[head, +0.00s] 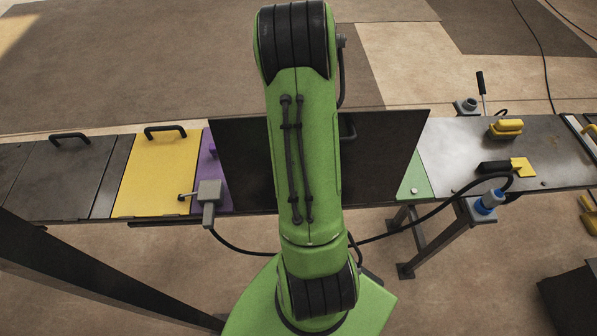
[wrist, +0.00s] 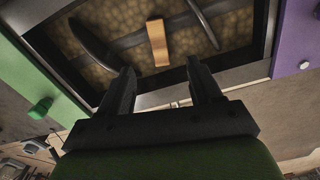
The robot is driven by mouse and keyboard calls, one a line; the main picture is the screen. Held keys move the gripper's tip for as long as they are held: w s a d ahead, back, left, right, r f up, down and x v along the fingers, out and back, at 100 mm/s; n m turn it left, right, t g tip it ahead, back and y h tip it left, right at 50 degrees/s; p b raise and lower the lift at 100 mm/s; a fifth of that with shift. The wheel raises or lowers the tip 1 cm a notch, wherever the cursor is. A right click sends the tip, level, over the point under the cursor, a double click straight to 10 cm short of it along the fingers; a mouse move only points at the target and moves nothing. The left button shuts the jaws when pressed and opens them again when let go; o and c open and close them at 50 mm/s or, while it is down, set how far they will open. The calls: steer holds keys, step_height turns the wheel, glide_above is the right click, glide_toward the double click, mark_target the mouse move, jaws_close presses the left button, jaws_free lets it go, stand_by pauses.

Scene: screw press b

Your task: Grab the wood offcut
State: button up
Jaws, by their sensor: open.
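The wood offcut (wrist: 158,43), a small light-brown upright-looking block, shows in the wrist view inside a dark-framed opening (wrist: 262,40). It lies over a bed of pale round grains (wrist: 135,22), across a greyish bar. My gripper (wrist: 160,72) is open and empty, its two dark fingers pointing toward the opening. The offcut appears just beyond the fingertips and between them, apart from both. In the head view my green arm hides the gripper, and the offcut is not visible there.
In the head view a black raised panel (head: 385,150) stands behind my arm. A yellow lid (head: 158,175) is to the left; a metal top with yellow-handled items (head: 506,128) is to the right.

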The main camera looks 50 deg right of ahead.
steer(key=f, duration=1.4)
steer(key=shift+s+d+f+b, duration=0.1)
steer(key=shift+d+f+b, duration=0.25)
steer(key=shift+b, duration=0.05)
steer(key=c, duration=1)
steer(key=shift+r, duration=0.15)
steer(key=shift+c, duration=0.2)
